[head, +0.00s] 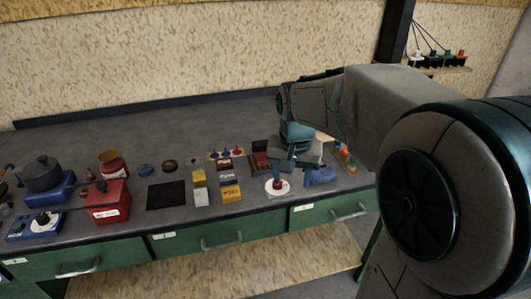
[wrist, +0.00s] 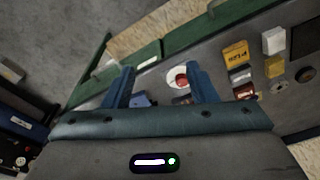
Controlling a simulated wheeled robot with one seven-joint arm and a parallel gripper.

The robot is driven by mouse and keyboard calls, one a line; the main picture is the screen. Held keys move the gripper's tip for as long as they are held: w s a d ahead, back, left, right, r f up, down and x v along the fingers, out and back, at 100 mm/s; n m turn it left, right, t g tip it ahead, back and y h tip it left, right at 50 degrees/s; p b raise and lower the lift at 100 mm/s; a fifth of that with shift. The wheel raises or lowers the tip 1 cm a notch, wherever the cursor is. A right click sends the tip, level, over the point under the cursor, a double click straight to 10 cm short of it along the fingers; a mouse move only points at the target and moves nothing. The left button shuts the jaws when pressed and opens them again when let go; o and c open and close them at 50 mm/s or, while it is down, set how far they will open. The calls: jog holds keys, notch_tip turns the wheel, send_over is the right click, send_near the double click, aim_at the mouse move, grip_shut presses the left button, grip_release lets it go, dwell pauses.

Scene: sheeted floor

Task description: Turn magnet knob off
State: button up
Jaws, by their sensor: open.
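A round white disc with a red knob (head: 277,186) lies near the front edge of the grey workbench. I take it for the magnet knob, though no label on it is readable. In the wrist view the knob (wrist: 180,78) shows between my fingers, close to the right one. My gripper (wrist: 160,70) is open and empty, with its two blue fingers spread wide. In the head view my gripper (head: 297,150) hangs above the bench, slightly right of and behind the knob; its fingertips are hard to make out. The knob's turned position is too small to read.
A blue object (head: 320,175) lies right of the knob. Yellow boxes (head: 231,191) and a black mat (head: 166,195) lie to its left. A red container (head: 107,203) and a blue unit with a dial (head: 35,225) stand farther left. The bench's back (head: 190,117) is clear.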

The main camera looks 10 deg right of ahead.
jog(key=w+d+f+m+g+p, duration=0.1)
jog(key=w+f+m+p, duration=0.15)
jog(key=w, duration=0.65)
jog(key=w+f+m+g+p, duration=0.1)
jog(key=w+m, duration=0.2)
jog(key=w, duration=0.6)
notch_tip(320, 180, down, 14)
jog(key=shift+r+p, duration=0.15)
jog(key=shift+p, duration=0.75)
jog(key=c, duration=1)
